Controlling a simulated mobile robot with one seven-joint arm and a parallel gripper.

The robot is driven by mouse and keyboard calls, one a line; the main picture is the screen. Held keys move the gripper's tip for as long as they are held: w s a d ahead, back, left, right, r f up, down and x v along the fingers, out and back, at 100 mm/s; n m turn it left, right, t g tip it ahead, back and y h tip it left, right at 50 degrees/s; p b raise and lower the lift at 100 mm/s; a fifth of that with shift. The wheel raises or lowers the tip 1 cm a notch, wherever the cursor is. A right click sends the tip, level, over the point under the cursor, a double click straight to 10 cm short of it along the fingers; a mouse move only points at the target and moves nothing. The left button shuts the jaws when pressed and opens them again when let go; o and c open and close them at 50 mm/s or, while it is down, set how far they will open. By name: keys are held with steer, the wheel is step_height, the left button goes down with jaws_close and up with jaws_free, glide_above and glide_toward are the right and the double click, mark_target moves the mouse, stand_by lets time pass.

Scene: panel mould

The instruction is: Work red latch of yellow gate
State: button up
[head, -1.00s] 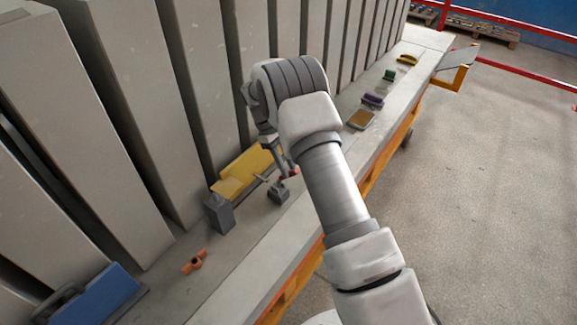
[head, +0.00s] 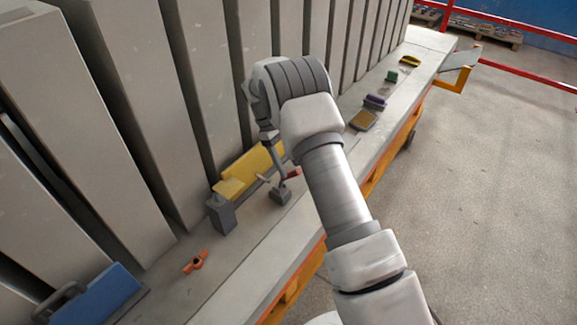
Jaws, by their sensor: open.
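The yellow gate (head: 240,175) stands low on the bench against the grey panels, with a grey block post (head: 221,214) at its near end. The red latch (head: 293,172) shows as a small red end beside my arm, just right of the gate's far part; a small grey block (head: 279,194) sits below it. My gripper (head: 276,163) points down from the wrist near the latch, between gate and arm. It is open. Its fingertips are small and partly hidden, so I cannot tell whether they touch the latch. The wrist hides the gate's far end.
A blue piece with a dark handle (head: 104,297) and an orange knob (head: 195,262) lie on the near bench (head: 232,275). Purple (head: 375,102), brown (head: 363,120), green (head: 392,76) and yellow (head: 410,62) items lie farther along. Tall panels line the left; the floor at right is clear.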

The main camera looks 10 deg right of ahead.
steer(key=v, duration=0.6)
steer(key=shift+r+b, duration=0.2)
steer(key=shift+b, duration=0.15)
steer(key=shift+w+a, duration=0.1)
steer(key=shift+c, duration=0.2)
